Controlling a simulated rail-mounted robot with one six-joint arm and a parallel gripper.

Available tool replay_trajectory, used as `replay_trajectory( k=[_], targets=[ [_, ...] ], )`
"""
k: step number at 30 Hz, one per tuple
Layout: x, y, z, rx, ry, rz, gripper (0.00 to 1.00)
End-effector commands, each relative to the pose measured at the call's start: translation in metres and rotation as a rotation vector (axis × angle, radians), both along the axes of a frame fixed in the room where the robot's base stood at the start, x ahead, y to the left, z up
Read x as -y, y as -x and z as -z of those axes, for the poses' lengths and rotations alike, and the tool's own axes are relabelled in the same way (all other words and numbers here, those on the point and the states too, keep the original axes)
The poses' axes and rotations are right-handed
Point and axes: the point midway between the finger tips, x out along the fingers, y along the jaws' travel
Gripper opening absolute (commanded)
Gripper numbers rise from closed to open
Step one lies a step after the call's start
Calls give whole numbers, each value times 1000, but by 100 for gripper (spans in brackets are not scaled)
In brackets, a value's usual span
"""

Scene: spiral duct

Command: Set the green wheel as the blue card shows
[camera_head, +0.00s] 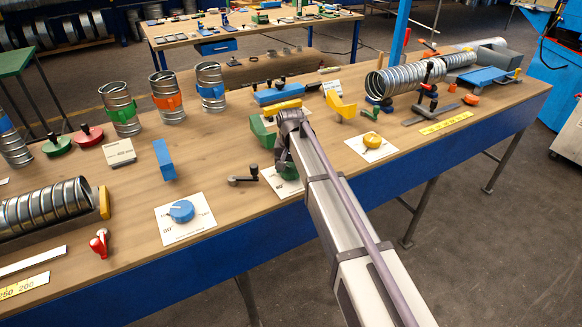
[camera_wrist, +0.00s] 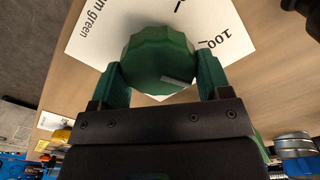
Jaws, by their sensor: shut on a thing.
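The green wheel (camera_wrist: 158,58) is a faceted knob on a white card (camera_wrist: 82,40) printed "mm green" and "100". A pale mark on the wheel lies at its lower right in the wrist view. My gripper (camera_wrist: 160,74) is shut on the wheel, one green finger on each side. In the head view my arm hides most of the wheel, and part of its white card (camera_head: 270,184) shows. A white card (camera_head: 168,236) with a blue wheel (camera_head: 181,211) lies to the left, marked "60"; its other print is too small to read. A blue upright plate (camera_head: 163,160) stands behind it.
A dark crank-like handle (camera_head: 243,180) lies just left of the green wheel's card. Spiral ducts (camera_head: 45,207) and (camera_head: 410,78) lie at both ends.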

Motion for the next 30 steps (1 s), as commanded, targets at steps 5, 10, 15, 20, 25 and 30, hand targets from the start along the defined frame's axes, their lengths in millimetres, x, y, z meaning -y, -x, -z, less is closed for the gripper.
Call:
replay_trajectory(
  k=[5,10,15,20,25,30],
  targets=[
    [-1,0,0,0,1,-165,47],
    [-1,0,0,0,1,-317,47],
    [-2,0,0,0,0,-447,47],
    [-2,1,0,0,0,-537,47],
    [-2,1,0,0,0,-596,47],
    [-2,1,0,0,0,-622,47]
  ],
)
